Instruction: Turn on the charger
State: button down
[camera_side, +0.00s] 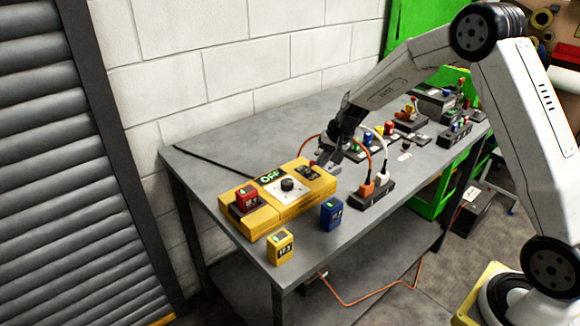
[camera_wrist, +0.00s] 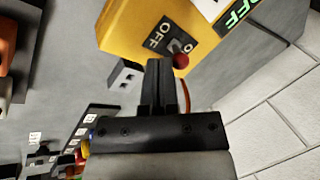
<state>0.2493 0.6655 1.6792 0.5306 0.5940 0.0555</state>
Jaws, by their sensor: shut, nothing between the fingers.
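The yellow charger (camera_side: 262,222) sits on the near part of the table, with a round black knob (camera_side: 287,184) on top. Its green display reads OFF in the side view (camera_side: 270,177) and also shows in the wrist view (camera_wrist: 240,15). A dark switch plate with a red-tipped toggle (camera_wrist: 181,61) is at the charger's end; an OFF label lies beside it. My gripper (camera_side: 323,165) is shut and empty, close to the switch end. In the wrist view the closed fingers (camera_wrist: 159,66) appear just beside the toggle; I cannot tell whether they touch it.
A red battery (camera_side: 247,198) sits on the charger. A yellow battery (camera_side: 280,246) and a blue battery (camera_side: 331,212) stand in front. A power strip (camera_side: 372,195) with orange and white plugs lies to the right. Several small devices crowd the table's far end.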

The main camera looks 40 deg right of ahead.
jog(key=shift+w+r+g, duration=0.25)
jog(key=shift+w+g, duration=0.15)
jog(key=shift+g, duration=0.2)
jog(key=shift+w+r+g, duration=0.1)
jog(key=shift+w+g, duration=0.1)
jog(key=shift+g, duration=0.2)
jog(key=shift+w+r+m+g, duration=0.15)
jog(key=shift+w+g, duration=0.25)
jog(key=shift+g, duration=0.3)
jog(key=shift+w+r+m+g, duration=0.15)
jog(key=shift+w+g, duration=0.2)
jog(key=shift+g, duration=0.35)
jog(key=shift+w, duration=0.55)
jog(key=shift+r, duration=0.2)
jog(key=shift+r, duration=0.6)
jog(key=shift+s+r, duration=0.1)
